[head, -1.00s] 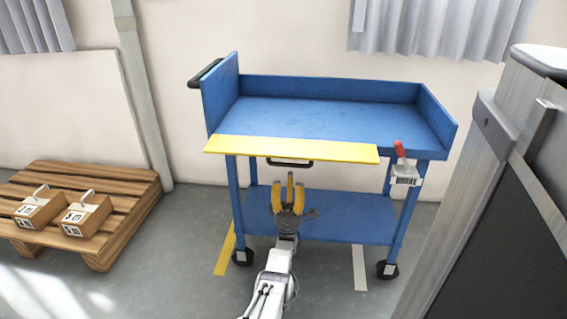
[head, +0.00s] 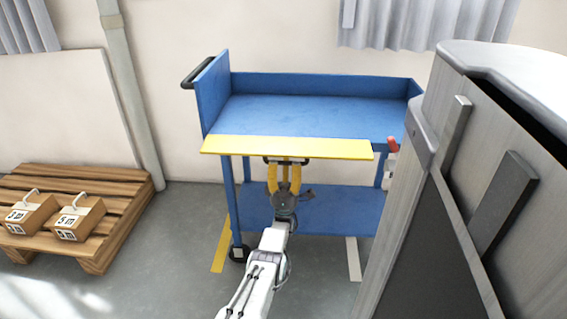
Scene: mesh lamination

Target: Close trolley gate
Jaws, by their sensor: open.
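A blue two-shelf trolley (head: 300,117) stands against the wall in the head view. Its yellow gate (head: 287,147) lies folded out flat along the front of the top tray, so the front side is open. The gate's black handle is mostly hidden behind my gripper. My gripper (head: 286,170) has yellow fingers, which are open and point up just below the gate's front edge at the handle. I cannot tell whether the fingers touch the handle. A red-handled latch (head: 393,144) at the trolley's right front corner is partly hidden by a grey cabinet.
A wooden pallet (head: 112,225) with two boxes (head: 79,218) stands at the left. The floor between pallet and trolley is clear.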

